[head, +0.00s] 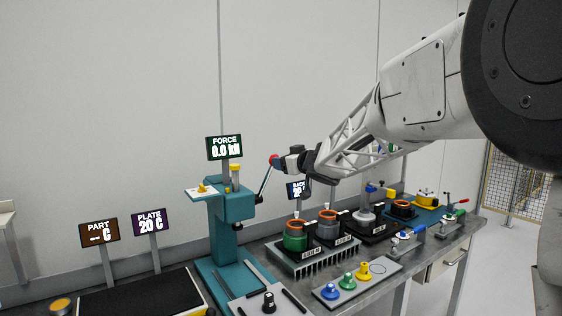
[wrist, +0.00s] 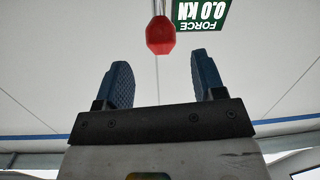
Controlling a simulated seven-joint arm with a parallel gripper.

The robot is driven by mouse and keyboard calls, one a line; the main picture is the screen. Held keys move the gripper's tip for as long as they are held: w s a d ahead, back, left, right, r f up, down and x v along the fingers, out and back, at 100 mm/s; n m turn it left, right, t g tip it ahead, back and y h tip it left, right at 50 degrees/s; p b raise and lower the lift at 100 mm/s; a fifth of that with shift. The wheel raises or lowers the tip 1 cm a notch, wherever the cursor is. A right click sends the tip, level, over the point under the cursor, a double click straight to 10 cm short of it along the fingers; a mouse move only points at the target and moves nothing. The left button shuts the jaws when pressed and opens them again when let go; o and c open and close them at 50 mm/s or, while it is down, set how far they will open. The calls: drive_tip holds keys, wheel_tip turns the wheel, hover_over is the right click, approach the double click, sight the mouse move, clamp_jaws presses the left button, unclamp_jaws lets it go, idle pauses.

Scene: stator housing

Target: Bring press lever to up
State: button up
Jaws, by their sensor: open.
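The press lever (head: 265,180) is a thin rod on the right side of the teal press (head: 229,207), slanting up and to the right to a red knob (head: 273,159). My gripper (head: 280,162) is at the knob's right in the head view. In the wrist view my gripper (wrist: 160,80) has its two blue fingers wide apart with nothing between them. The red knob (wrist: 160,36) shows beyond the fingertips, roughly centred between them. No contact with the knob is visible.
The force display (head: 224,147) above the press reads 0.0 kN. Green and grey housings (head: 296,236) stand on a finned block right of the press. A button panel (head: 346,284) lies in front. My arm passes above the bench's right part.

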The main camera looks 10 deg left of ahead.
drive_tip(key=shift+s+d, duration=0.35)
drive_tip(key=shift+d, duration=0.05)
drive_tip(key=shift+d+r, duration=0.1)
drive_tip(key=shift+d, duration=0.05)
idle(0.4)
drive_tip(key=s+d+f+m+h, duration=0.2)
drive_tip(key=s+d+m+h, duration=0.15)
drive_tip(key=s+d, duration=0.4)
drive_tip(key=s+d+f+m+t+h, duration=0.15)
drive_tip(key=s+d+h, duration=0.35)
drive_tip(key=d, duration=0.6)
drive_tip(key=s+d+f+m+g+h, duration=0.1)
drive_tip(key=s+d+m+h, duration=0.3)
drive_tip(key=s+d, duration=0.4)
drive_tip(key=s+d+f+m+g, duration=0.1)
drive_tip(key=s+d+f+g, duration=0.2)
drive_tip(key=s, duration=0.8)
drive_tip(key=s+d+f+g, duration=0.2)
drive_tip(key=s+f, duration=0.5)
drive_tip(key=s, duration=0.4)
drive_tip(key=s+d+f+m+g, duration=0.1)
drive_tip(key=s+d+f+g, duration=0.2)
drive_tip(key=s, duration=0.8)
wheel_tip(320, 180, down, 3)
drive_tip(key=shift+s+d+r+m+g, duration=0.1)
drive_tip(key=shift+s+d+m+g, duration=0.2)
drive_tip(key=shift+g, duration=0.05)
